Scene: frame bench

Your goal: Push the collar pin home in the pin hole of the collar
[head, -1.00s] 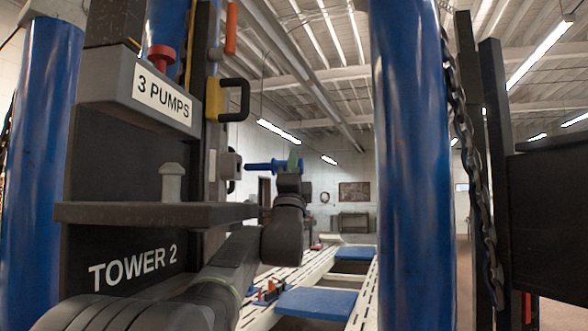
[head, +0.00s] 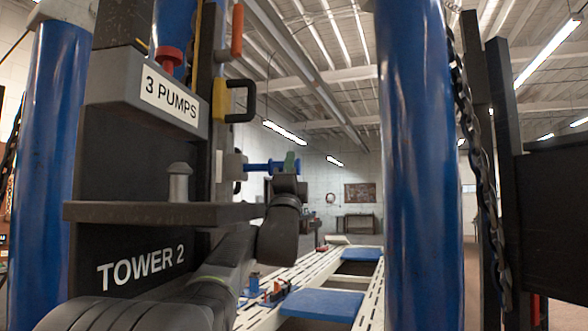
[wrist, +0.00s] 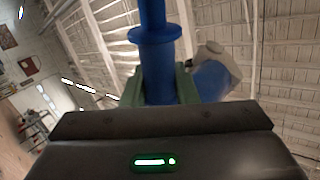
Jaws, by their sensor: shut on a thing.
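The blue collar pin (head: 259,167) lies roughly level, its left end pointing at the collar. My gripper (head: 290,163) is shut on the pin's right part with its green fingers. The pale grey collar (head: 234,166) is on the dark upright at the left. The pin's left end meets or overlaps the collar's right edge; I cannot tell whether it is in the hole, which is hidden from this side. In the wrist view the pin (wrist: 157,68) stands up between the green fingers (wrist: 158,88), with a round flange above them. The collar is not clear there.
A dark shelf (head: 160,213) with a grey knob (head: 179,182) juts out below the collar. A black handle with a yellow mount (head: 220,101) is above. A blue post (head: 420,160) stands to the right. Open air lies between the gripper and that post.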

